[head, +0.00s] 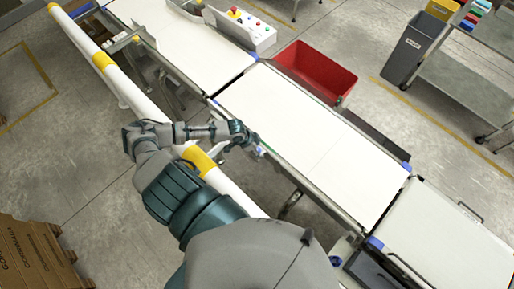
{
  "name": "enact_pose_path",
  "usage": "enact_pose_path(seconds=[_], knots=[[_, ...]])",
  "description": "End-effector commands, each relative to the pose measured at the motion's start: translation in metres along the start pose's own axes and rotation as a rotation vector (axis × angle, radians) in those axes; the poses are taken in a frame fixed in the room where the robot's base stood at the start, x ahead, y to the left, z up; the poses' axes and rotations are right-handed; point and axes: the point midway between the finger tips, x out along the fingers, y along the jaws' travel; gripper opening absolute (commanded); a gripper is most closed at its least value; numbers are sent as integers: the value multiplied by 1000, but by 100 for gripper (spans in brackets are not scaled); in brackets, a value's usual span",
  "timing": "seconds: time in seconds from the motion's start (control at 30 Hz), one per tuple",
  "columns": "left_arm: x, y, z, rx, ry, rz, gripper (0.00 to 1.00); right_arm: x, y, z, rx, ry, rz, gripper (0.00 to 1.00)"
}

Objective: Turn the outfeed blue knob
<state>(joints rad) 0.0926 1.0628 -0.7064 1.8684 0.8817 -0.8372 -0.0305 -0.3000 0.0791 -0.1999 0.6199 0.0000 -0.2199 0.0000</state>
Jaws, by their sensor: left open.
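My left gripper (252,144) is open, at the near side edge of the white conveyor belt (310,140). A small blue knob (261,150) shows at the belt's side rail, right by the fingertips; I cannot tell whether they touch it or surround it. Other blue parts sit at the belt joints: one (375,243) at the near right, one (407,166) on the far side and one (256,56) at the upper joint. Nothing in view labels which end is outfeed. My right gripper is not in view.
A white and yellow guard rail (130,92) runs under my left forearm, beside the belt. A red bin (335,85), a control box with buttons (248,32) and a grey bin (408,55) stand beyond. Cardboard boxes (35,255) lie at lower left.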

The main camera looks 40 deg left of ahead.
Motion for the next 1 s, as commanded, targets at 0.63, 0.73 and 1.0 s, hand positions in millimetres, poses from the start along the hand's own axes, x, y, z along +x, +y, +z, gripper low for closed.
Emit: enact_pose_path(seconds=[0.63,0.73,1.0], knots=[[-103,-1,-1,3,-4,-2,57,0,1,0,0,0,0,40],[-113,0,-3,2,-2,-1,57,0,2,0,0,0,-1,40],[-118,0,-3,0,-2,1,57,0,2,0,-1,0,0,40]])
